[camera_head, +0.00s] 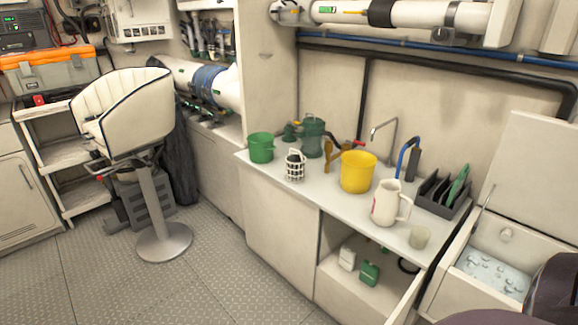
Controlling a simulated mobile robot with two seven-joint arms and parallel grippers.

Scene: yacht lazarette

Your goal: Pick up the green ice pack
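A small green block-like item (369,273) sits on the shelf inside the open cupboard under the counter, next to a white item (347,258) of similar size. It may be the green ice pack, but it is too small to be sure. Another green flat piece (459,184) stands in a dark slotted rack (443,207) on the counter; I cannot tell what it is. Neither of my grippers shows. Only dark rounded shapes, perhaps parts of my body, show at the lower right corner.
An open cupboard door (408,297) juts out. An open ice box (485,272) is at right. A pedestal seat (130,115) stands left; the floor between is clear.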

